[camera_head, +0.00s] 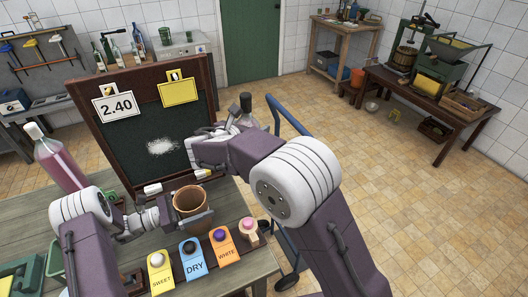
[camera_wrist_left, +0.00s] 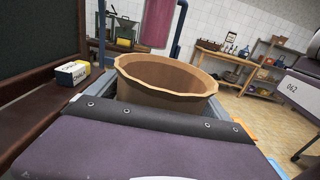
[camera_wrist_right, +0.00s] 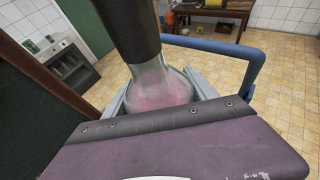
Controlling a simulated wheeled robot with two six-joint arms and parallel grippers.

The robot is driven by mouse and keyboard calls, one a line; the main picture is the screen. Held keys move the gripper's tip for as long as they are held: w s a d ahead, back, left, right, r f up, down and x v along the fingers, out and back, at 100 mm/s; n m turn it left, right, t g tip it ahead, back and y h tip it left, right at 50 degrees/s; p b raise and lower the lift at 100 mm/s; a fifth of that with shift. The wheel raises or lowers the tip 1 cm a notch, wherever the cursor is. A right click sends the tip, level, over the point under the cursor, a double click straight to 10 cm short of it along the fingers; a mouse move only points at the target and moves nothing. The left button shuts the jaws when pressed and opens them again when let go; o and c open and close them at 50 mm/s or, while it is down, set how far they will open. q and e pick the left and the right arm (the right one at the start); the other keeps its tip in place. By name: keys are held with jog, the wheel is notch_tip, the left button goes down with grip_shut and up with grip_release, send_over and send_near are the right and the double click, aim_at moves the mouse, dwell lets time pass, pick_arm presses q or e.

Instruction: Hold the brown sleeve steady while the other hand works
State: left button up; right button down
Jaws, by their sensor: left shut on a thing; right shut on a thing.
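The brown sleeve (camera_head: 187,196) is an open, cup-like ring with a wavy rim, held upright over the front of the table. My left gripper (camera_head: 190,214) is shut on it, with fingers along its sides. In the left wrist view the sleeve (camera_wrist_left: 165,82) shows its open mouth and looks empty as far as I see. My right gripper (camera_head: 240,122) is raised in front of the chalkboard's right edge. It is shut on a clear glass vessel (camera_wrist_right: 162,92) with a dark upper part and a pinkish look through the glass. The vessel is mostly hidden in the head view.
A chalkboard (camera_head: 128,152) with 2.40 and yellow tags stands behind the sleeve. A pink bottle (camera_head: 60,162) stands left. SWEET (camera_head: 161,277), DRY (camera_head: 193,262) and WHITE (camera_head: 224,250) tags line the table front.

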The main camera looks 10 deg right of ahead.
jog(key=shift+n+t+y, duration=0.6)
jog(key=shift+n+y, duration=0.1)
jog(key=shift+n, duration=0.1)
jog(key=a+r, duration=0.1)
jog(key=r, duration=0.1)
jog(key=a+r, duration=0.1)
jog(key=r, duration=0.1)
jog(key=a+r, duration=0.1)
jog(key=r, duration=0.1)
jog(key=shift+a+r, duration=0.4)
jog(key=s+a+f+n+y, duration=0.1)
jog(key=s+a+n+y, duration=0.2)
jog(key=a, duration=0.6)
jog(key=s+a+f+n+t+y, duration=0.1)
jog(key=s+a+n+y, duration=0.2)
jog(key=a, duration=0.5)
jog(key=shift+s+a+y, duration=0.35)
jog(key=shift+s+y, duration=0.25)
jog(key=shift+s, duration=0.3)
jog(key=shift+r, duration=0.1)
jog(key=shift+f, duration=0.9)
jog(key=shift+f, duration=0.15)
jog(key=shift+f, duration=1.4)
jog(key=shift+f, duration=0.15)
jog(key=shift+f, duration=2.85)
